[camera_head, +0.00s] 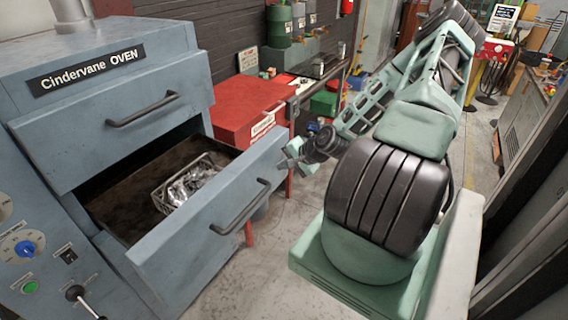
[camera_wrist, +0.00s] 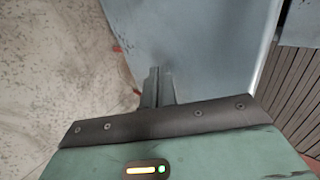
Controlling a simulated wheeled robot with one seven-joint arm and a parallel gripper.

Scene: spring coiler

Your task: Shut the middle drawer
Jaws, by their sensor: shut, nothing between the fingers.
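The middle drawer (camera_head: 215,215) of the blue-grey Cindervane oven (camera_head: 85,85) is pulled out, its dark inside showing. It has a dark bar handle (camera_head: 240,207) on its front. A wire basket (camera_head: 172,190) with shiny metal pieces sits in it. My gripper (camera_head: 285,163) is at the right end of the drawer front, close to its upper corner; I cannot tell if it touches. In the wrist view my gripper (camera_wrist: 156,72) has its fingers together, with nothing between them, beside a blue-grey panel (camera_wrist: 205,45) that looks like the drawer front.
A closed drawer with a handle (camera_head: 143,108) is above the open one. A red cabinet (camera_head: 250,108) stands behind, near the drawer's right end. A knob panel (camera_head: 30,250) is at the left. Concrete floor (camera_head: 275,270) lies clear in front of the drawer.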

